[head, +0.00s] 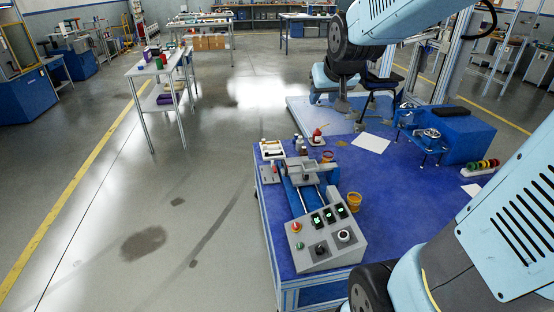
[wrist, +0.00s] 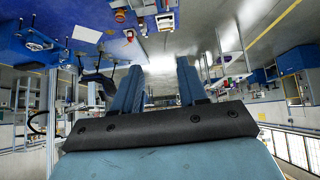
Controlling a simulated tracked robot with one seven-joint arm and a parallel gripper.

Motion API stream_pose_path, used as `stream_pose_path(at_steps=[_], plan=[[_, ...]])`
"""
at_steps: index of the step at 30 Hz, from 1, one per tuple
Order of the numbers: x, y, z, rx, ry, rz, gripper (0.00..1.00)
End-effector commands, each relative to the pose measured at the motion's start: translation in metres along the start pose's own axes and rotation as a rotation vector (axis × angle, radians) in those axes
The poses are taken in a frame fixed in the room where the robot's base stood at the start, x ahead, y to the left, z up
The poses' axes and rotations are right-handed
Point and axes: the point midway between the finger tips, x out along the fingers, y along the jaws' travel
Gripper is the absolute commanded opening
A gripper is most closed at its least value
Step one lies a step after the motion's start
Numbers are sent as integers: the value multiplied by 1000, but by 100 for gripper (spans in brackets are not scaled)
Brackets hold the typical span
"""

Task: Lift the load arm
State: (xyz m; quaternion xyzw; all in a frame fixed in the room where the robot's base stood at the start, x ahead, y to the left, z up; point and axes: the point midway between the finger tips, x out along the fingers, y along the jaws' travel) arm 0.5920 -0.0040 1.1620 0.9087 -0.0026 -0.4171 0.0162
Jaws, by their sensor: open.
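A blue and grey test machine with two bright rods (head: 303,190) stands on the near left part of the blue table (head: 395,205). A grey crosspiece (head: 298,166) lies at its far end; I cannot tell for certain whether this is the load arm. A sloped grey control box (head: 326,243) with knobs and green-lit displays stands in front of it. My gripper (wrist: 157,82) shows in the wrist view with its two blue fingers apart and nothing between them.
A blue block (head: 462,135) and a rack of coloured discs (head: 481,167) are at the right. The floor at left is clear.

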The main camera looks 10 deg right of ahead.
Motion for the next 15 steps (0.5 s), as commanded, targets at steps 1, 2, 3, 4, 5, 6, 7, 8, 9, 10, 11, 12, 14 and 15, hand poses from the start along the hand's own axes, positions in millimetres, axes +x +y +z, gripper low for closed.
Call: stream_pose_path(at_steps=[1, 2, 3, 4, 5, 6, 7, 8, 9, 10, 11, 12, 14, 15], plan=[[18, 0, -10, -2, 12, 0, 42], [27, 0, -15, -3, 24, -1, 42], [39, 0, -23, -5, 40, -2, 42], [48, 0, -28, -5, 52, -3, 42], [58, 0, -33, -6, 64, -3, 42], [70, 0, -40, -7, 80, -5, 42], [80, -1, -44, -8, 91, -6, 42], [89, -1, -49, -8, 103, -7, 42], [102, -1, -55, -9, 120, -9, 42], [112, -1, -59, -11, 131, -10, 42], [122, -2, -62, -10, 142, -10, 42], [135, -2, -67, -16, 159, -4, 42], [154, -6, -73, -17, 182, -24, 42], [168, -6, -76, -18, 198, -28, 42]])
